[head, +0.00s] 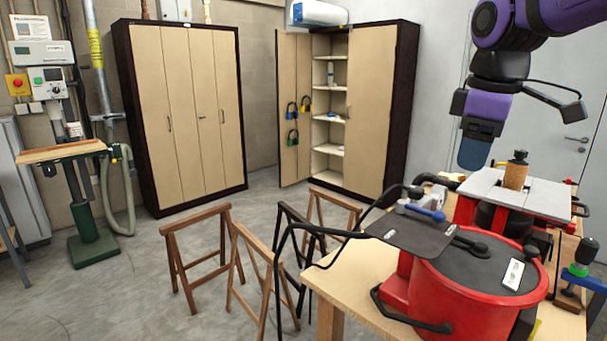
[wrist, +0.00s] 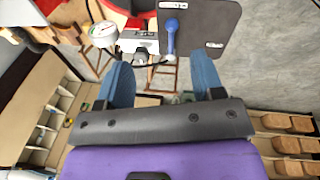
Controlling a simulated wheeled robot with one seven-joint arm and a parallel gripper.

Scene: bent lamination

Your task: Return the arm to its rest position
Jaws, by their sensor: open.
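My arm, purple and dark grey, comes in from the upper right of the head view. My gripper (head: 474,153) hangs from it with blue fingers pointing down, above and behind the red machine on the workbench. In the wrist view my gripper (wrist: 162,80) shows two blue fingers spread wide apart with nothing held between them. In the head view one finger mostly hides the other. The fingers appear clear of the things below, though the exact height is hard to tell.
The workbench (head: 345,278) carries a red pot-like machine (head: 470,300) with a dark plate (head: 412,232), and a grey-topped machine (head: 545,195) bearing a wooden cylinder (head: 515,172). Wooden trestles (head: 200,225) stand left. A cabinet (head: 385,100) stands open behind. Open floor lies at lower left.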

